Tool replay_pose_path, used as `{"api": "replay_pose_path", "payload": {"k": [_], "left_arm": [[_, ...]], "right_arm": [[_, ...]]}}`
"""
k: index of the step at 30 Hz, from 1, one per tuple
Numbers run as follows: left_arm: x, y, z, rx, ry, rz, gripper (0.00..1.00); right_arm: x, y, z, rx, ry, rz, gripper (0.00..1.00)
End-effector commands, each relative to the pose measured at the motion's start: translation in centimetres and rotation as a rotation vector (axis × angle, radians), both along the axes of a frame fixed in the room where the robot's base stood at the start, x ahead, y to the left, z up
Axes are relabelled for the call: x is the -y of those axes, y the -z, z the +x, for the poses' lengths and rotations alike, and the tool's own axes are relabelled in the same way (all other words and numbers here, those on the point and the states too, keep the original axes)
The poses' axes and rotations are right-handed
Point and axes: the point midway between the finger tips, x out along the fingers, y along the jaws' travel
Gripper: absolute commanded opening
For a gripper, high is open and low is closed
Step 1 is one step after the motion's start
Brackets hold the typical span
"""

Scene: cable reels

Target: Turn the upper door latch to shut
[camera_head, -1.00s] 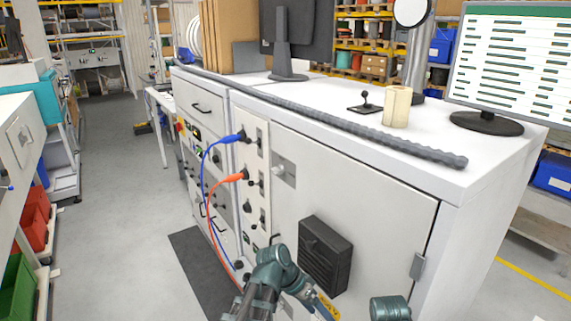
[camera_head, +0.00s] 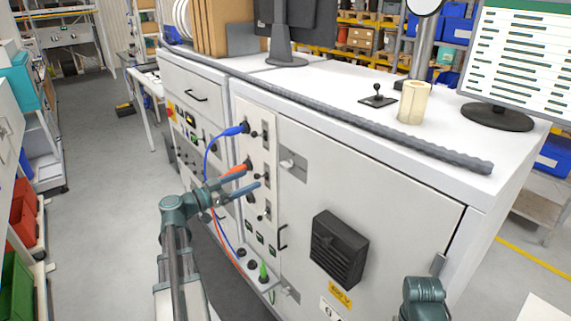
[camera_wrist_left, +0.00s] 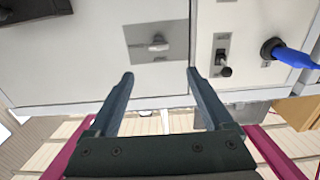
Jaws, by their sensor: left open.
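The upper door latch (camera_head: 288,163) is a small pale knob on a grey plate near the upper left corner of the cabinet door (camera_head: 390,190). In the left wrist view the latch (camera_wrist_left: 157,44) lies roughly crosswise in the picture, just beyond the fingertips and lined up between them. My left gripper (camera_head: 252,179) is open and empty, left of the latch in the head view and apart from it. The left gripper (camera_wrist_left: 159,73) shows two spread fingers in the wrist view. Part of my right arm shows at the lower right; its gripper is not seen.
A socket panel beside the door holds a blue plug (camera_head: 234,131) and an orange plug (camera_head: 236,169), their cables hanging near my left arm. A black vent box (camera_head: 339,248) juts from the door. A lower latch (camera_head: 290,291) and a black handle (camera_head: 283,238) are below.

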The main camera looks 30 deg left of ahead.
Motion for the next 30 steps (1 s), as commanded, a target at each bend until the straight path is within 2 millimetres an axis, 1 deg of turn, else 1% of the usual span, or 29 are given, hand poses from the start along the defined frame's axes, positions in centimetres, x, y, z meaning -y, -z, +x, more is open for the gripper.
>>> {"api": "replay_pose_path", "payload": {"k": [4, 7, 15, 21, 25, 30], "left_arm": [[0.3, 0.0, 0.7, -0.001, 0.003, -0.001, 0.84], [0.9, 0.1, 2.0, -0.002, 0.005, -0.001, 0.84], [3.0, 0.1, 7.2, -0.003, 0.007, -0.001, 0.84], [4.3, 0.1, 10.4, -0.003, 0.006, -0.002, 0.84], [4.9, 0.1, 11.8, -0.003, 0.005, -0.002, 0.84], [5.4, 0.1, 12.7, -0.003, 0.004, -0.002, 0.84]], "right_arm": [[0.0, 0.0, 0.0, 0.0, 0.0, 0.0, 0.5], [0.0, 0.0, 0.0, 0.0, 0.0, 0.0, 0.5], [0.0, 0.0, 0.0, 0.0, 0.0, 0.0, 0.5], [0.0, 0.0, 0.0, 0.0, 0.0, 0.0, 0.5], [0.0, 0.0, 0.0, 0.0, 0.0, 0.0, 0.5], [0.0, 0.0, 0.0, 0.0, 0.0, 0.0, 0.5]]}}
